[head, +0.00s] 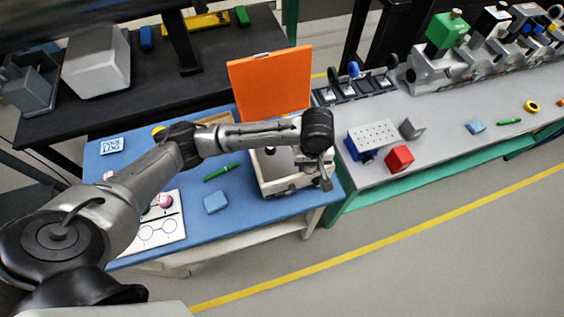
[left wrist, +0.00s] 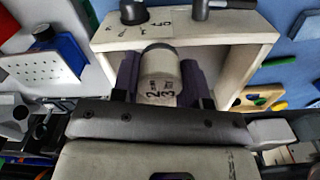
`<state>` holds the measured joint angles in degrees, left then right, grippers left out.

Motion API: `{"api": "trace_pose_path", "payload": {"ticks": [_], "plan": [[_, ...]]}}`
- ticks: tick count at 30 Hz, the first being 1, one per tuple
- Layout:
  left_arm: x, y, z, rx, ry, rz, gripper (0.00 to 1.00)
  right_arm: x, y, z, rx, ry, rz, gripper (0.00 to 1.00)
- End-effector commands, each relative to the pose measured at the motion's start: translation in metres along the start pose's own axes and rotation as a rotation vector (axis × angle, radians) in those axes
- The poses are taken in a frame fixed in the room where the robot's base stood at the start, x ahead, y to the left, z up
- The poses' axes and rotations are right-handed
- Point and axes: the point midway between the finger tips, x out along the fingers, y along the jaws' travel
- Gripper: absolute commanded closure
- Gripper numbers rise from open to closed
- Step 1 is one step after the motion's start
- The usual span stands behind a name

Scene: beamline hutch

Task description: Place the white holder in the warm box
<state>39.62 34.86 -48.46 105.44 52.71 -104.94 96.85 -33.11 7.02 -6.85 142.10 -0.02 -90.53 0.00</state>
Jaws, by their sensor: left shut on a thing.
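My left gripper (head: 326,176) is over the front right edge of an open pale box with an orange lid (head: 270,85), which is raised. In the left wrist view the gripper (left wrist: 160,72) is shut on the white holder (left wrist: 160,64), a white cylinder with dark printed marks, between its two dark fingers. The box (head: 274,185) also shows in the wrist view, its pale wall (left wrist: 225,55) right behind the holder. In the head view the holder is hard to make out. How far the holder is from the box floor I cannot tell.
The blue table (head: 140,185) holds a light blue block (head: 215,202), a green pen (head: 221,172) and a white card with circles (head: 160,228). On the grey bench at right are a perforated plate (head: 373,134) and a red cube (head: 399,158). Floor in front is clear.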

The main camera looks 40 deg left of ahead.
Motion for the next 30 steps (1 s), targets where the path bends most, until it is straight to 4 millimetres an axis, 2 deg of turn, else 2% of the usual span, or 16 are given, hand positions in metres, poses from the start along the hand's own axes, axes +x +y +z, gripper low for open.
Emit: {"api": "trace_pose_path", "payload": {"ticks": [1,6,12,18,23,30], "plan": [[0.008,-0.012,-0.006,-0.004,0.001,-0.006,0.84,0.002,0.0,0.001,0.0,0.0,0.0,0.57],[0.029,-0.044,-0.021,-0.002,0.002,-0.005,0.84,0.005,0.0,0.002,0.0,0.0,0.0,0.57],[0.048,-0.072,-0.034,0.0,0.0,-0.004,0.84,0.008,-0.001,0.003,0.0,-0.001,-0.001,0.57],[0.056,-0.084,-0.04,0.003,-0.001,-0.001,0.84,0.009,-0.001,0.004,0.001,-0.002,-0.002,0.57],[0.06,-0.086,-0.041,0.003,-0.001,-0.001,0.84,0.01,-0.002,0.004,0.003,-0.002,-0.003,0.57],[0.088,-0.086,-0.04,0.003,-0.001,-0.003,0.84,0.015,-0.002,0.006,0.004,-0.002,-0.004,0.57]]}}
